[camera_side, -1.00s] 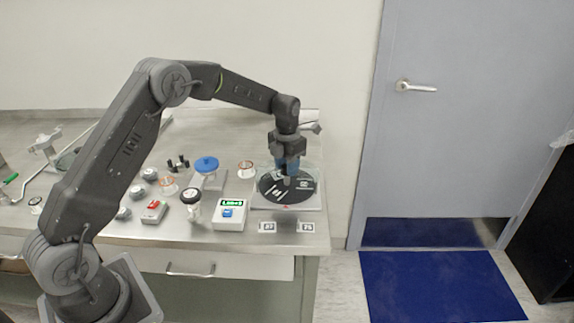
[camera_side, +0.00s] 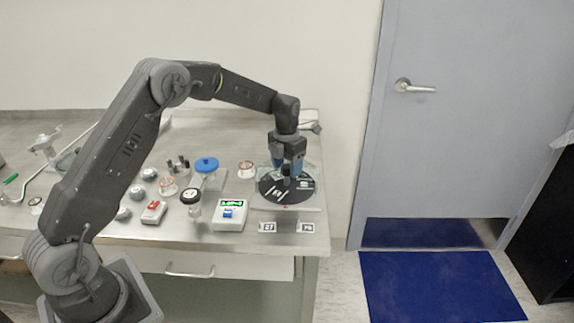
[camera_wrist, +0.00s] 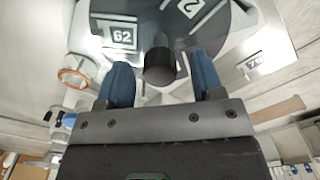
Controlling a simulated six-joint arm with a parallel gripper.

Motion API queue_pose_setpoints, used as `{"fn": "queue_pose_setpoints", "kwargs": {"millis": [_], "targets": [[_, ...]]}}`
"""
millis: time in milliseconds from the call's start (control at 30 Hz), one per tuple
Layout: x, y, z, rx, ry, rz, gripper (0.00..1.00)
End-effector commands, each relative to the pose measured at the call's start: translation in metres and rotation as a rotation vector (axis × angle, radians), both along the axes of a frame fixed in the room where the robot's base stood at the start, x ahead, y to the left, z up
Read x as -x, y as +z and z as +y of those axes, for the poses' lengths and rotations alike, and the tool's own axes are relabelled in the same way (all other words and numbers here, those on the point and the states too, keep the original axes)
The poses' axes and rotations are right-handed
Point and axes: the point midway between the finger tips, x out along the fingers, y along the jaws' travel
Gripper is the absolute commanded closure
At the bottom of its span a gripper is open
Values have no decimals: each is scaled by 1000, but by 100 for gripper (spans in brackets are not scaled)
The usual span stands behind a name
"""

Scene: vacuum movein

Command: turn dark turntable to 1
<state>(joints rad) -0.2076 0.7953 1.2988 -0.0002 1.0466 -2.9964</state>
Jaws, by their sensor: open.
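The dark turntable (camera_side: 272,194) is a black disc with white markings on a light square base (camera_side: 310,206) near the bench's right end. It also shows in the wrist view (camera_wrist: 225,35), with a large "2" on it. A dark upright knob (camera_wrist: 160,65) stands on the disc. My gripper (camera_side: 288,166) points down over the turntable. Its two blue fingers (camera_wrist: 160,85) are apart, one on each side of the knob in the wrist view. I cannot tell whether either finger touches it. The gripper hides part of the disc in the side view.
Left of the turntable stand a white box with a green display (camera_side: 230,212), a blue-topped item (camera_side: 206,165), a dark round gauge (camera_side: 190,195) and a red-switch box (camera_side: 154,211). Two small number cards (camera_side: 287,227) lie at the bench's front edge.

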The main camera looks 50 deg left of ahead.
Motion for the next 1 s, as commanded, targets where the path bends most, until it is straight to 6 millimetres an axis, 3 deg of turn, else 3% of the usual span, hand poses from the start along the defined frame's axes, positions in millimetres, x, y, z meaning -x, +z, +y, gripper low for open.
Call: {"fn": "queue_pose_setpoints", "kwargs": {"millis": [267,700,1000], "targets": [[-1,16,0,0,0,-3,39],[0,109,0,-1,0,-3,39],[0,137,0,0,0,0,39]]}}
